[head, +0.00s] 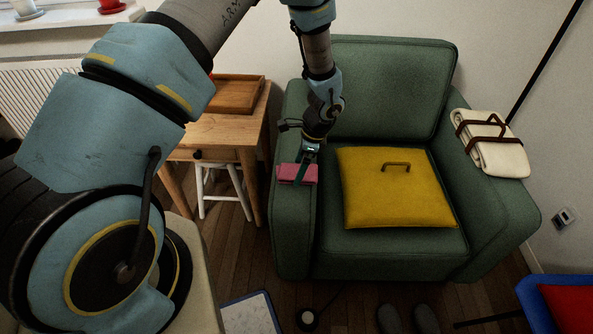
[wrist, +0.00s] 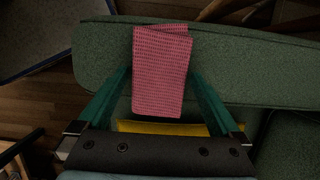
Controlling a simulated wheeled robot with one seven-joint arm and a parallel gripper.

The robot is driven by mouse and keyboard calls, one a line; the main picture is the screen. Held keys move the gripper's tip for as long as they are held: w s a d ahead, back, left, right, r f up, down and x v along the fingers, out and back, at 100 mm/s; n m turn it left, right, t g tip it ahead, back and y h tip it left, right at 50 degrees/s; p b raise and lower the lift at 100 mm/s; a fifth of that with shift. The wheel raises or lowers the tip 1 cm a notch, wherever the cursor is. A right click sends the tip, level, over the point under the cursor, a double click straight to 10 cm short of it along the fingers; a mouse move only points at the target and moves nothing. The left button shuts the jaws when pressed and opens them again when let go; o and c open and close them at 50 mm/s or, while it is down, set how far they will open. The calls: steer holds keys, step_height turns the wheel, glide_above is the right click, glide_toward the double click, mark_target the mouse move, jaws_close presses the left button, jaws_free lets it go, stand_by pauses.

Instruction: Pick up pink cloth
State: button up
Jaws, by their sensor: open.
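The pink cloth (head: 297,174) lies folded on the left armrest of the green armchair (head: 385,85). In the wrist view the cloth (wrist: 160,70) shows a fine woven pattern and lies across the armrest (wrist: 255,65). My gripper (head: 306,172) is just above the cloth in the head view. In the wrist view my gripper (wrist: 160,92) is open, with one green finger on each side of the cloth's near part. I cannot tell whether the fingers touch it.
A yellow cushion (head: 395,205) with a handle lies on the seat. A cream blanket with brown straps (head: 492,150) lies on the right armrest. A wooden side table (head: 213,135) with a tray (head: 238,94) and a white stool (head: 222,184) stand at left.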

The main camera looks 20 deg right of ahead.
steer(key=shift+f, duration=0.25)
steer(key=c, duration=1.2)
steer(key=shift+o, duration=0.2)
step_height(320, 180, up, 10)
steer(key=b, duration=0.1)
steer(key=o, duration=0.9)
steer(key=c, duration=0.6)
steer(key=shift+w+a, duration=0.1)
steer(key=shift+c, duration=0.3)
